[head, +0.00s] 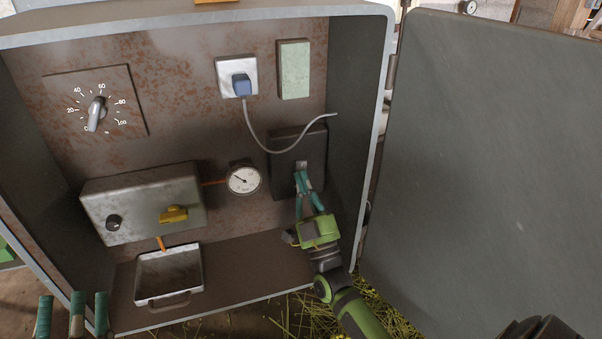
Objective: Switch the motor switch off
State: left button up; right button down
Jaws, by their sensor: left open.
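The motor switch appears to be the dark box (286,163) on the cabinet's back wall at the right, with a small light lever (302,164) on its front. My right gripper (301,178) reaches up from below, its teal fingers drawn together at the tips, right at the lever's lower end. The tips partly cover the lever, so I cannot tell whether they touch it or which way it is set. My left gripper (74,298) is open and empty at the lower left, its teal fingers pointing up in front of the cabinet's lower edge.
The cabinet holds a dial (96,113), a blue plug (242,85) with a grey cable, a gauge (244,180), a metal box (135,201) with a yellow handle (173,214), and a tray (170,297). The open door (500,160) stands at the right.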

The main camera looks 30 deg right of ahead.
pick_arm(q)
jog(key=shift+r+p, duration=0.45)
jog(key=shift+r, duration=0.05)
pick_arm(e)
jog(key=shift+s+a+r, duration=0.1)
jog(key=shift+s+a, duration=0.05)
jog(key=shift+s, duration=0.55)
pick_arm(q)
notch_tip(320, 180, up, 3)
jog(key=p, duration=0.3)
pick_arm(e)
jog(key=s, duration=0.3)
jog(key=s+a, duration=0.1)
jog(key=shift+s+a+r, duration=0.1)
jog(key=shift+s+r, duration=0.15)
jog(key=shift+s, duration=0.15)
pick_arm(q)
jog(key=shift+c, duration=0.3)
